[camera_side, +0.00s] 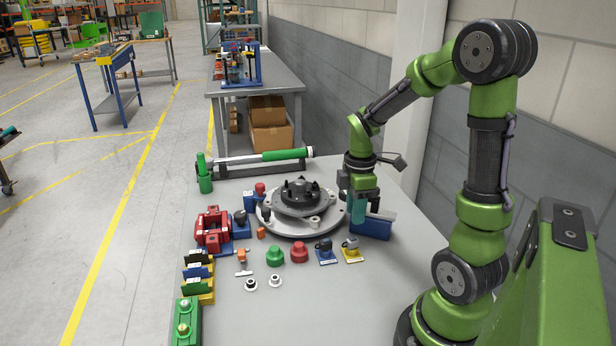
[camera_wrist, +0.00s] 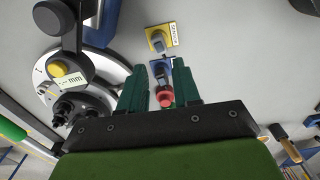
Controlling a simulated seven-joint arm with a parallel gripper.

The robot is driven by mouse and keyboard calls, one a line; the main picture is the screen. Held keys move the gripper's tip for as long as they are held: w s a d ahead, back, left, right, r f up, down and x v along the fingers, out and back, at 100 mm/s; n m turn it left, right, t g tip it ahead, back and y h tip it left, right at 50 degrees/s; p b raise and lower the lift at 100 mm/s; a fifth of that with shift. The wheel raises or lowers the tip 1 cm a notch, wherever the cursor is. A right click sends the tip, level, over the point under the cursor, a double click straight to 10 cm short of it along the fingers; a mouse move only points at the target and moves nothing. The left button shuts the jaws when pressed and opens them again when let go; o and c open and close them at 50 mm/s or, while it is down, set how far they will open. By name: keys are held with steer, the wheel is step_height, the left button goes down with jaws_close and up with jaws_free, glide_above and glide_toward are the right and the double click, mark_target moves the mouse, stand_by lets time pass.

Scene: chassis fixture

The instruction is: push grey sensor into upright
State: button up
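The grey sensor (camera_side: 350,242) sits on a small yellow labelled base at the right end of a row of parts on the table. It also shows in the wrist view (camera_wrist: 157,42), beyond my fingertips; I cannot tell whether it is tilted. I cannot pick out a separate part that is clearly the upright. My gripper (camera_side: 357,212) points down above the table behind the sensor, not touching it. In the wrist view my gripper's two teal fingers (camera_wrist: 160,92) stand apart with nothing held. A darker part on a blue base (camera_side: 325,250) is left of the sensor.
A red knob (camera_side: 299,253) and a green knob (camera_side: 275,257) continue the row leftward. A round grey fixture (camera_side: 270,222) stands left of my gripper, and a blue block (camera_side: 376,228) is close on its right.

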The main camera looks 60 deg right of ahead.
mark_target(353, 239)
steer(key=shift+w+r+n, duration=0.1)
steer(key=shift+n, duration=1.2)
steer(key=shift+f, duration=4)
jaws_close()
steer(key=shift+r, duration=0.25)
steer(key=shift+r, duration=2.3)
